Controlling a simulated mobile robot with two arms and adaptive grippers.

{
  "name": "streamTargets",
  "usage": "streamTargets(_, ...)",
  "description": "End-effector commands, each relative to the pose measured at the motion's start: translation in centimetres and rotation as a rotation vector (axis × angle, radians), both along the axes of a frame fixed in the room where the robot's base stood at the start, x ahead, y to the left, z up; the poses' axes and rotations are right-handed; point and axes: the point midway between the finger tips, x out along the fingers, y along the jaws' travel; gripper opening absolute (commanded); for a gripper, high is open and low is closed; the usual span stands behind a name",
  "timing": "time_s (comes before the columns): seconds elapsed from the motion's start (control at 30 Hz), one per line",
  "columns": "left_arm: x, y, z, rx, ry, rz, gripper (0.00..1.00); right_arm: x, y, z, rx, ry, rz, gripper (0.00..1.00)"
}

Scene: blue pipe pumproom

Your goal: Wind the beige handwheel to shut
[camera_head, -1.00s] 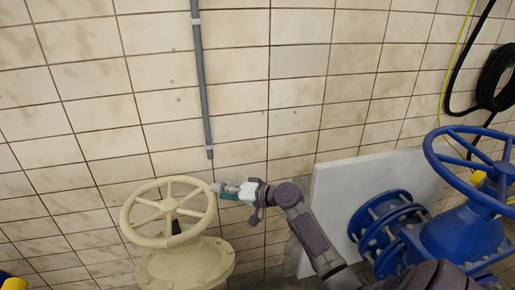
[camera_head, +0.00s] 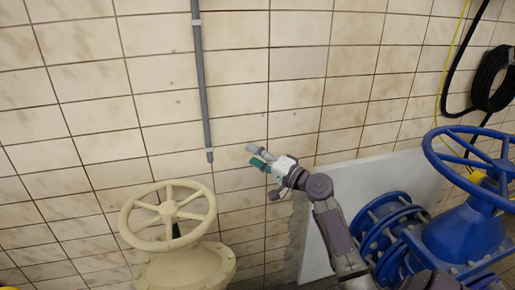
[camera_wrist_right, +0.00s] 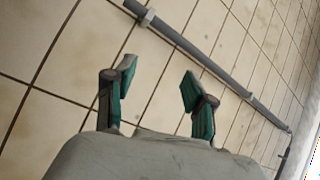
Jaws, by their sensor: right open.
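The beige handwheel (camera_head: 168,210) sits on top of a beige valve body (camera_head: 187,268) at the lower left of the head view. Its spokes and rim show fully. My right gripper (camera_head: 252,154) is above and to the right of the wheel, apart from it, in front of the tiled wall. In the right wrist view my right gripper (camera_wrist_right: 158,88) has its two fingers spread wide with nothing between them. The handwheel does not show in the right wrist view. My left gripper is not in view.
A blue valve with a blue handwheel (camera_head: 432,160) stands at the right, beside my right arm. A white panel (camera_head: 335,195) leans behind it. A grey pipe (camera_head: 203,85) runs down the wall, also seen in the wrist view (camera_wrist_right: 195,52). A black hose (camera_head: 488,85) hangs at far right.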

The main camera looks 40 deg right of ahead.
Motion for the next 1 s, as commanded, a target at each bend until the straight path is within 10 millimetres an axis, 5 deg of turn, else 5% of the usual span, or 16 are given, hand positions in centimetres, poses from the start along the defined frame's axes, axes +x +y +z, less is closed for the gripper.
streamTargets(0.3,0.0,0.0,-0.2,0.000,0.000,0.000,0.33,0.7,-2.6,2.1,0.105,-0.071,-0.083,0.54)
streamTargets(1.0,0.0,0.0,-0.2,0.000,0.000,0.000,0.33,0.9,-2.7,1.5,0.107,-0.060,-0.092,0.54)
